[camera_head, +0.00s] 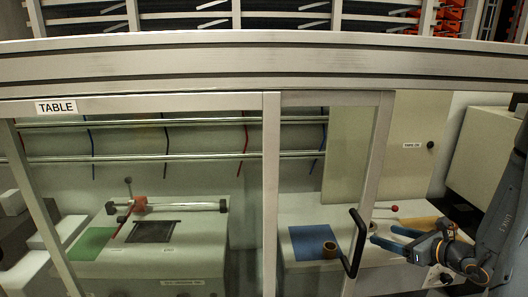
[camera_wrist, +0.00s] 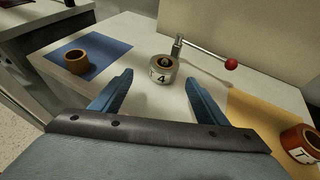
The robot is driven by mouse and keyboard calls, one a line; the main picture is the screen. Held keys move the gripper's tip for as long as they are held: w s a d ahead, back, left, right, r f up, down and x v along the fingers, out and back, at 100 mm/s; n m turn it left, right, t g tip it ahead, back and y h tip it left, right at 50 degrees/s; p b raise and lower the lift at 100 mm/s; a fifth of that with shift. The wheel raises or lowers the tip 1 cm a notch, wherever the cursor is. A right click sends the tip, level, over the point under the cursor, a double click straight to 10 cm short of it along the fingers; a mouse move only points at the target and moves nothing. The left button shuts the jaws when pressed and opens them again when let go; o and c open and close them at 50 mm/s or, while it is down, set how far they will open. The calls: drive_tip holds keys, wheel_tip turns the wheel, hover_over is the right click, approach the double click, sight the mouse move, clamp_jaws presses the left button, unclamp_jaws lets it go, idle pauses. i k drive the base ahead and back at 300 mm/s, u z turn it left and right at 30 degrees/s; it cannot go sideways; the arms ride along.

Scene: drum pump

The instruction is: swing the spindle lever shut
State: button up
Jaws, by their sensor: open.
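A lever with a metal rod (camera_wrist: 205,50) and a red ball knob (camera_wrist: 231,64) extends right from a short upright post behind a roll marked 4 (camera_wrist: 162,75). In the head view the red knob (camera_head: 395,208) shows above the right bench. My gripper (camera_wrist: 157,82) is open and empty, its blue fingers on either side of the roll's line in the wrist view, nearer the camera. In the head view my gripper (camera_head: 383,235) is at the right bench, low and right of the door handle. The knob is apart from the fingers.
A brown ring (camera_wrist: 76,63) sits on a blue mat (camera_wrist: 110,62). A roll marked 7 (camera_wrist: 300,146) sits at the yellow mat's edge (camera_wrist: 262,115). A black door handle (camera_head: 350,240) is near my gripper. The left bench (camera_head: 150,262) holds another red fixture (camera_head: 140,203).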

sight(394, 209)
drive_tip(key=k, duration=0.95)
